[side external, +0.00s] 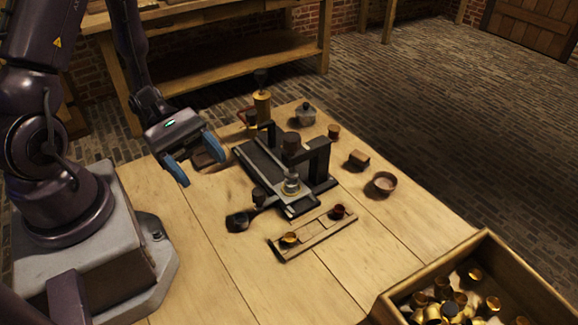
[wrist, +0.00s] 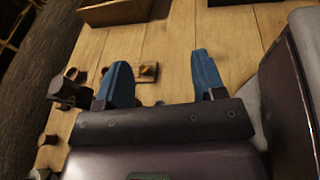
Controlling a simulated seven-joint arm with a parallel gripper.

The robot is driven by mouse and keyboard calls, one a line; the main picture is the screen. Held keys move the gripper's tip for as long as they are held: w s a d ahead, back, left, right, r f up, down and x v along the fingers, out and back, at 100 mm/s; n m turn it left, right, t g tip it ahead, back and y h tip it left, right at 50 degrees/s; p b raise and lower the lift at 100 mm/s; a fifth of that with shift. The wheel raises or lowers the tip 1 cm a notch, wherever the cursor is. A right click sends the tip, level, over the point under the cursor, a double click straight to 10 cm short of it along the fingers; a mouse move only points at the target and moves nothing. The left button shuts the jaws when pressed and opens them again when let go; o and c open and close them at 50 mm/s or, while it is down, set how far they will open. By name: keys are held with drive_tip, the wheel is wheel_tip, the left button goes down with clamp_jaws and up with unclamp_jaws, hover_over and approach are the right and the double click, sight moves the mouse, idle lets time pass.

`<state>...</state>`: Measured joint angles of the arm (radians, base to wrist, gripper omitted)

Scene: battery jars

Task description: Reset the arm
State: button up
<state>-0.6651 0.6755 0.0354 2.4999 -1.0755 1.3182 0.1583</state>
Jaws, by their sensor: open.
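My gripper (side external: 196,160) hangs over the left part of the wooden table, its two blue fingers spread apart with nothing between them. It also shows in the wrist view (wrist: 163,82), with open room between the fingers. In the side view a black press-like rig (side external: 318,160) stands to the right of my gripper, apart from it. A clear glass jar (side external: 291,186) sits at the rig's near end. A wooden strip (side external: 314,234) in front of the rig holds a yellow cup (side external: 289,239) and a dark red cup (side external: 338,211).
A wooden crate (side external: 487,245) of brass-coloured pieces stands at the lower right. Beyond the rig are a brass pump-like object (side external: 262,105), a lidded pot (side external: 305,114), a wooden block (side external: 359,159) and a round bowl (side external: 384,183). The table's front middle is clear.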

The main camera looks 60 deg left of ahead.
wheel_tip(320, 180, up, 19)
drive_tip(key=a+m+t+y, duration=0.1)
drive_tip(key=m+t+y, duration=0.1)
drive_tip(key=m+y, duration=1.2)
drive_tip(key=shift+s+a+m+t+y, duration=0.35)
drive_tip(key=shift+s+m+t+y, duration=0.05)
drive_tip(key=shift+m, duration=2)
